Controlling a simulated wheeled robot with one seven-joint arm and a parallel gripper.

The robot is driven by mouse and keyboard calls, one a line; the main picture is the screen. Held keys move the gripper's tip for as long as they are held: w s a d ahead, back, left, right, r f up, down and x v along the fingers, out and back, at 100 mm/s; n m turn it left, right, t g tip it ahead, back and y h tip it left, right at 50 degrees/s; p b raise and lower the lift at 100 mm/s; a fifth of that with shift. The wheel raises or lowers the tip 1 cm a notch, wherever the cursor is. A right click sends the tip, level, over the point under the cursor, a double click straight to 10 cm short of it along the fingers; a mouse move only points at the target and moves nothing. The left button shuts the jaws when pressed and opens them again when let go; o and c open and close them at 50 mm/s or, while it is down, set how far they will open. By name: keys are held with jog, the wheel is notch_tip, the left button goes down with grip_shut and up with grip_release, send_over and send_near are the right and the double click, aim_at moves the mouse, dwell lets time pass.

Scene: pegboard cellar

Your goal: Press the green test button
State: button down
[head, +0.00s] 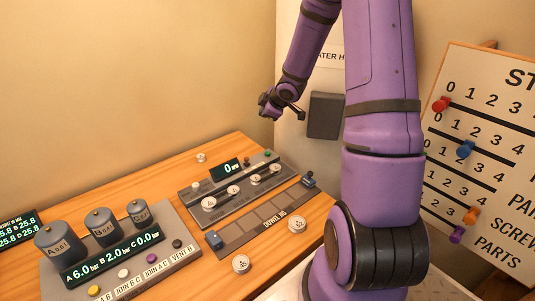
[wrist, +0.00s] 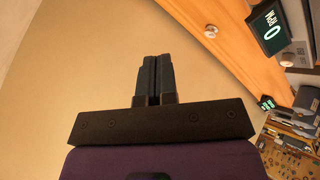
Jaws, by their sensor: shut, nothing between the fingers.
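A small green button (head: 267,153) sits at the far right end of the grey panel with the "0 RPM" display (head: 224,170). My gripper (head: 301,113) is raised above and beyond the panel's far end, apart from the button, near the wall. In the wrist view, the two dark fingers (wrist: 154,58) are shut together with nothing between them. The display also shows in the wrist view (wrist: 269,26), at the upper right. I cannot make out the green button in the wrist view.
A dowel jig (head: 248,233) lies in front of the panel. Three grey tanks (head: 102,227) with a button row stand at the left. A white round knob (head: 201,157) sits on the wooden bench (head: 170,172). A pegboard sign (head: 490,160) stands at the right. Bare wood lies behind the panel.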

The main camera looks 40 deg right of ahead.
jog(key=n+y, duration=0.1)
jog(key=y, duration=0.1)
send_over(267, 154)
notch_tip(267, 154, down, 6)
jog(key=shift+w+d+r, duration=0.1)
jog(key=shift+r, duration=0.05)
jog(key=shift+f, duration=4.4)
jog(key=shift+f, duration=0.1)
jog(key=shift+f, duration=0.3)
jog(key=shift+f, duration=0.45)
jog(key=shift+r, duration=0.85)
